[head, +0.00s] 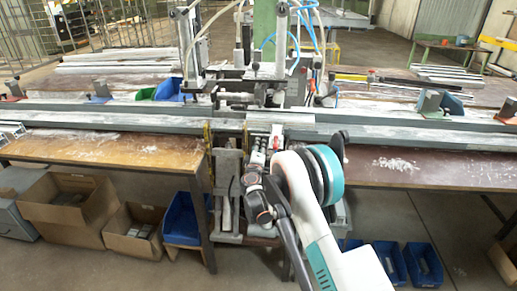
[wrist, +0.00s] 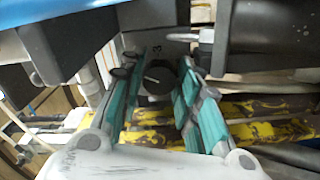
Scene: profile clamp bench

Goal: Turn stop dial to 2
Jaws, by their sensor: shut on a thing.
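The stop dial (wrist: 156,82) is a dark round knob with a pale pointer line in the wrist view. The line points toward the left and slightly up. A small numeral, which I cannot read surely, is printed above it on the grey housing. My gripper (wrist: 157,72) has teal fingers on both sides of the dial and is shut on it. The fingertips hide the dial's sides and any marks there. In the head view my arm reaches to the front of the clamp bench (head: 390,138); the dial and fingertips cannot be made out there.
Worn yellow bars (wrist: 255,108) run behind the fingers in the wrist view. A blue part (wrist: 60,10) and dark blocks stand close at the upper left. In the head view, cardboard boxes (head: 60,209) and blue bins (head: 422,266) stand under the brown tabletops.

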